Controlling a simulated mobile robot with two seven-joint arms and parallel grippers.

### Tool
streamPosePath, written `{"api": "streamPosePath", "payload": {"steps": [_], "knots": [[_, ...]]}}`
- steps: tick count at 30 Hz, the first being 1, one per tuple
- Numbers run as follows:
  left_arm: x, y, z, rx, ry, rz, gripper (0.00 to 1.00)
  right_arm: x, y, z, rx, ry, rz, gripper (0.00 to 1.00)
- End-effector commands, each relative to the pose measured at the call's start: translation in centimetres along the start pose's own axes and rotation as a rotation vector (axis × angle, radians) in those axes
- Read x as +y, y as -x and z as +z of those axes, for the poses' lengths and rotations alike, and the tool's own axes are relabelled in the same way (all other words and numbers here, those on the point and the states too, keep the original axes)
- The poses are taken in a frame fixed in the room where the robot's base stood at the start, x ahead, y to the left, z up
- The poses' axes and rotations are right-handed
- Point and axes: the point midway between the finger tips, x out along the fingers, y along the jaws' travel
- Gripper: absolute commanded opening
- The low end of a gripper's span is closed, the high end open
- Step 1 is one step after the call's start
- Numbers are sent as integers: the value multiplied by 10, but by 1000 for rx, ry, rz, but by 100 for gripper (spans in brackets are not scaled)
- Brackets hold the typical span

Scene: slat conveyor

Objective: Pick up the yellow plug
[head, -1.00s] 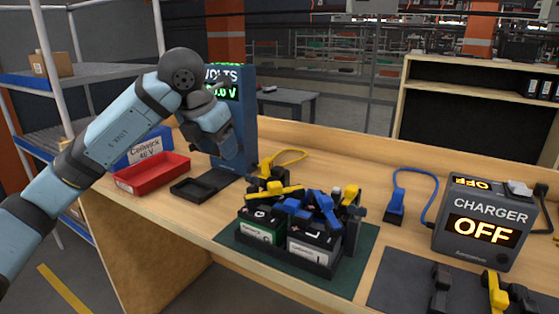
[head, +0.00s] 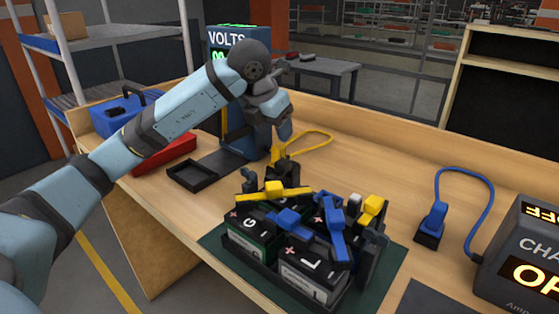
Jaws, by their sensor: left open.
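The yellow plug (head: 281,161) stands behind the batteries, with a yellow cable (head: 318,135) looping from it to the right and back. Its lower part meets a dark block, partly hidden by the battery parts in front. My left gripper (head: 284,133) is open and empty, pointing down just above the plug. The gripper appears apart from the plug, though their exact gap is hard to judge. My right gripper is not in view.
Batteries with yellow and blue clamps (head: 272,194) sit in a black tray on a green mat (head: 385,275). A blue plug (head: 434,217) and the charger (head: 525,255) are at right.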

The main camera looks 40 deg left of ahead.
Motion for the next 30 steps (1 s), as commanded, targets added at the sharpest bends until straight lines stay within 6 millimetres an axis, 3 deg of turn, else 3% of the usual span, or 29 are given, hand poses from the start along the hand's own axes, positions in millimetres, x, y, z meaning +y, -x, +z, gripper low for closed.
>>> {"api": "streamPosePath", "payload": {"steps": [8,16,24,30], "knots": [[-1,-18,-3,1,-1,1,55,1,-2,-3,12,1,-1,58],[-3,-57,-9,2,0,-1,55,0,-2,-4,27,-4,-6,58],[-3,-61,-8,0,-1,0,55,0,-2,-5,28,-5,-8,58],[-3,-61,-9,0,-1,0,9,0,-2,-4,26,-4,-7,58]]}}
